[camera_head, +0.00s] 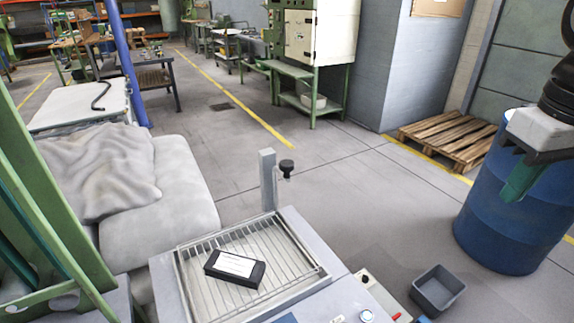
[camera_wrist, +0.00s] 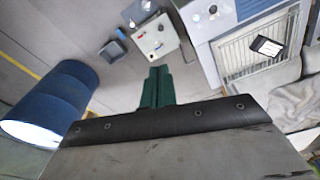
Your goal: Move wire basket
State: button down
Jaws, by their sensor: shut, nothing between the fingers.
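The wire basket (camera_head: 285,256) is a shallow, rectangular metal wire tray set into the top of a grey machine at the bottom centre of the head view. A black box with a white label (camera_head: 235,268) lies in it. The basket also shows at the upper right of the wrist view (camera_wrist: 236,58), with the black box (camera_wrist: 267,46) in it. My gripper (camera_head: 514,194) hangs at the right of the head view, in front of the blue barrel and well away from the basket. Its green fingers (camera_wrist: 157,72) are together and empty in the wrist view.
A blue barrel (camera_head: 490,235) stands at the right, near a wooden pallet (camera_head: 452,140). A small grey bin (camera_head: 438,290) is on the floor beside the machine. A post with a black knob (camera_head: 287,166) rises behind the basket. Covered grey bundles (camera_head: 170,220) lie to the left. The central floor is clear.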

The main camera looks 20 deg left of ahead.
jog(key=w+a+r+n, duration=0.1)
jog(key=w+a+n, duration=0.2)
jog(key=w+a, duration=0.45)
jog(key=n+g, duration=0.1)
jog(key=n, duration=0.8)
send_near(289, 163)
jog(key=shift+w+d+f+y, duration=0.1)
jog(key=shift+f+y, duration=0.05)
jog(key=shift+y, duration=0.15)
jog(key=shift+f, duration=0.1)
jog(key=shift+a+f, duration=0.15)
jog(key=shift+f, duration=1.55)
jog(key=shift+a+f, duration=0.1)
jog(key=shift+f, duration=1.6)
